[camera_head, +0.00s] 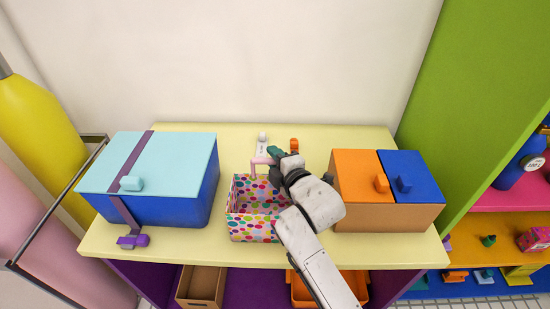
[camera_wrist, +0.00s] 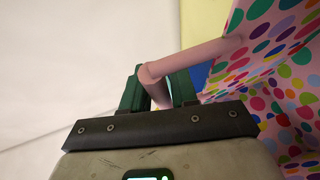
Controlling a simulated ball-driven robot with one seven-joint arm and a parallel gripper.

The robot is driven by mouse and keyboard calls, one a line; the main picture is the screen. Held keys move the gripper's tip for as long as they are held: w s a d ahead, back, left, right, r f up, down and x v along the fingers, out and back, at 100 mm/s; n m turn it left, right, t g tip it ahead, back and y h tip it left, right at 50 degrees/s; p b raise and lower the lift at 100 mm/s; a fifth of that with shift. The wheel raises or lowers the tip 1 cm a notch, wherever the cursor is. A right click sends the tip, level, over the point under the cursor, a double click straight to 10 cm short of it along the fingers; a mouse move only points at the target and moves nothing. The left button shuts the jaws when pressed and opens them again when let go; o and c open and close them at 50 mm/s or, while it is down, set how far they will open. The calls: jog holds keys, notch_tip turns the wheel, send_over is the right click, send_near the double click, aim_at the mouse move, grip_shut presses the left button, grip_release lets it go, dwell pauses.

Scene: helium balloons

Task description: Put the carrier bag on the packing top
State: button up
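The carrier bag (camera_head: 254,228) is white-pink with coloured dots, open at the top, with a pink handle (camera_head: 253,168). It is upright over the middle of the pale yellow packing top (camera_head: 240,150); I cannot tell whether its base touches. My gripper (camera_head: 273,155) is at the raised handle, above the bag's back edge. In the wrist view the green fingers (camera_wrist: 158,90) are on either side of the pink handle (camera_wrist: 195,57) and appear shut on it at its corner. The dotted bag wall (camera_wrist: 275,65) fills the right side there. My arm hides the bag's right part.
A blue chest with a light blue lid (camera_head: 155,165) stands left of the bag. An orange and blue box (camera_head: 385,215) stands to the right. Small items (camera_head: 294,144) lie at the back. Shelves (camera_head: 495,200) with goods are far right; balloon cylinders (camera_head: 40,130) are far left.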

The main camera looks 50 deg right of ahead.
jog(key=o, duration=0.3)
jog(key=shift+o, duration=0.2)
jog(key=b+v, duration=0.1)
jog(key=v, duration=1.1)
jog(key=shift+r, duration=0.15)
